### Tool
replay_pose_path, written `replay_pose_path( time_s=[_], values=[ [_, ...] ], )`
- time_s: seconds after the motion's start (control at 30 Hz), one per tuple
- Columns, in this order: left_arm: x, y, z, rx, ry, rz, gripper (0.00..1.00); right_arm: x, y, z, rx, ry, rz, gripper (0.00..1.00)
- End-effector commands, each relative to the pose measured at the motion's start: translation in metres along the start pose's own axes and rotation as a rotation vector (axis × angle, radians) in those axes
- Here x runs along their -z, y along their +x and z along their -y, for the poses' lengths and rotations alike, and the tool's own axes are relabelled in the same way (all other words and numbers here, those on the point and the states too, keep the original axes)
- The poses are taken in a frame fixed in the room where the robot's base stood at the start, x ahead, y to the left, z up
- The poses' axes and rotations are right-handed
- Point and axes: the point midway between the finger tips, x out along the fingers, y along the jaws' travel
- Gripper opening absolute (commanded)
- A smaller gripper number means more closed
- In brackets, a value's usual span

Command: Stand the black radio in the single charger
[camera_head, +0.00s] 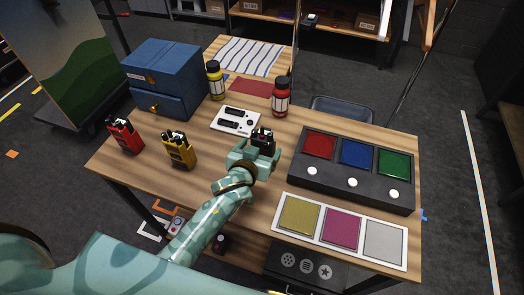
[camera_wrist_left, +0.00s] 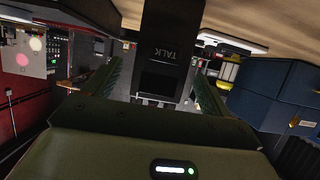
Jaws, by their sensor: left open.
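The black radio (camera_head: 263,137) is upright at the middle of the table, between the fingers of my left gripper (camera_head: 253,153). The jaws are open around it. In the left wrist view the radio (camera_wrist_left: 166,65) fills the space between the two fingers, with the word TALK on its face. Whether its base rests on the table is hidden by the gripper. A white charger plate (camera_head: 222,123) with dark slots lies just behind and left of the gripper. I cannot tell which thing is the single charger. My right gripper is not in view.
A yellow radio (camera_head: 178,151) and a red radio (camera_head: 125,136) stand at left. A blue drawer box (camera_head: 163,80), yellow bottle (camera_head: 215,82) and red bottle (camera_head: 281,98) stand behind. A button box (camera_head: 340,186) and a coloured-square panel (camera_head: 313,239) occupy the right.

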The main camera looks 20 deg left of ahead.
Motion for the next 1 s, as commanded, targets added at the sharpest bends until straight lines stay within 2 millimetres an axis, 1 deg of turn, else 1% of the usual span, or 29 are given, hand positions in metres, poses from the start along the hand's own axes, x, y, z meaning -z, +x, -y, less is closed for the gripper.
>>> replay_pose_path(
  time_s=[0.1, 0.23, 0.33, 0.53, 0.57, 0.6, 0.67, 0.7, 0.73, 0.8, 1.0],
  values=[
    [-0.002, 0.020, 0.001, 0.000, 0.003, -0.001, 0.84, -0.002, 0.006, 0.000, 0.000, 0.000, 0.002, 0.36],
    [-0.003, 0.040, 0.001, 0.000, 0.001, -0.001, 0.84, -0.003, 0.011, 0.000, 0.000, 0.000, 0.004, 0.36],
    [-0.002, 0.048, 0.001, 0.000, 0.001, -0.001, 0.84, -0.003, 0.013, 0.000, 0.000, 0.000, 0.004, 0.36],
    [-0.002, 0.048, 0.001, 0.000, 0.000, -0.001, 0.84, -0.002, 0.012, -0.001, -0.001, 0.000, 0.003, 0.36],
    [-0.002, 0.048, 0.001, 0.000, 0.000, -0.001, 0.81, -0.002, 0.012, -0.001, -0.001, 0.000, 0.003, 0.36],
    [-0.002, 0.048, 0.001, 0.000, 0.000, 0.000, 0.70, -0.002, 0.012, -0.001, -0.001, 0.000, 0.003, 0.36],
    [-0.002, 0.048, 0.001, 0.000, 0.000, 0.000, 0.53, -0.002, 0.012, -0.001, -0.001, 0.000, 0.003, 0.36],
    [-0.002, 0.048, 0.001, 0.000, 0.000, 0.000, 0.42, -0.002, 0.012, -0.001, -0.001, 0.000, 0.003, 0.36],
    [-0.002, 0.048, 0.001, 0.000, 0.000, 0.000, 0.34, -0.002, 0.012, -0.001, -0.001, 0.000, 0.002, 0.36],
    [-0.001, 0.048, 0.001, -0.001, -0.001, -0.002, 0.26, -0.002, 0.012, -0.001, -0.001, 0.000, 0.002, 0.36],
    [-0.001, 0.048, 0.001, -0.001, -0.001, -0.002, 0.26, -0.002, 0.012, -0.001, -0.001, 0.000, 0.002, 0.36]
  ],
)
